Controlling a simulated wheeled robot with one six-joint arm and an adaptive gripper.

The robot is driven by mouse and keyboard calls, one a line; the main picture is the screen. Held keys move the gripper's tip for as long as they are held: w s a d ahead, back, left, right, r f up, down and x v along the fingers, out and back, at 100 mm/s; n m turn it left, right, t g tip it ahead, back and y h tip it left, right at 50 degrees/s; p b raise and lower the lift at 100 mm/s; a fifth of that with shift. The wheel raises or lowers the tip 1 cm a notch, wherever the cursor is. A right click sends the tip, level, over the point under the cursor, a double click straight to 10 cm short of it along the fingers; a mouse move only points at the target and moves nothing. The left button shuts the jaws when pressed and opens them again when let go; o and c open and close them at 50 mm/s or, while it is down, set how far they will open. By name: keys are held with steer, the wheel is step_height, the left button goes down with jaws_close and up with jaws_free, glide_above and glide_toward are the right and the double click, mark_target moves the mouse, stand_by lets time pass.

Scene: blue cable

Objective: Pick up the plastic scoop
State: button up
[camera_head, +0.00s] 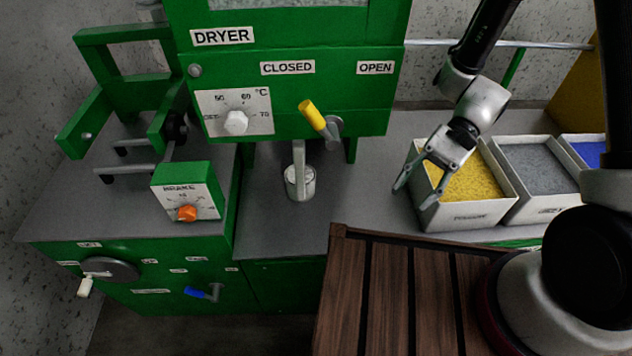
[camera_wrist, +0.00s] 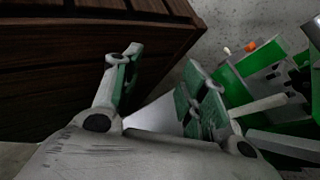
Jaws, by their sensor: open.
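A pale grey cup-like vessel (camera_head: 300,183) with a tall upright bar at its top stands on the grey bench below the dryer. It may be the plastic scoop, but I cannot tell for sure. My gripper (camera_head: 413,194) is open and empty, pointing down at the left edge of the bin of yellow granules, well to the right of the vessel. In the wrist view my gripper (camera_wrist: 163,60) shows its two green-padded fingers apart, with nothing held between them. I cannot make out a scoop there.
The yellow bin (camera_head: 470,215), a grey bin (camera_head: 522,150) and a blue bin (camera_head: 585,150) stand in a row at right. The green dryer (camera_head: 290,70) hangs over the bench. A brown slatted surface (camera_head: 390,290) lies in front. Bench between vessel and bins is clear.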

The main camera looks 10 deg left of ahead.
steer(key=a+f+m+y, duration=0.4)
steer(key=a+f+m, duration=0.1)
steer(key=a, duration=0.4)
steer(key=m+t+y, duration=0.5)
steer(key=t+y, duration=0.1)
glide_toward(300, 160)
steer(key=a+f, duration=0.2)
steer(key=x, duration=0.5)
steer(key=r+x, duration=0.1)
steer(key=x, duration=0.2)
steer(key=shift+w+a, duration=0.1)
steer(key=shift+w, duration=0.2)
jaws_close()
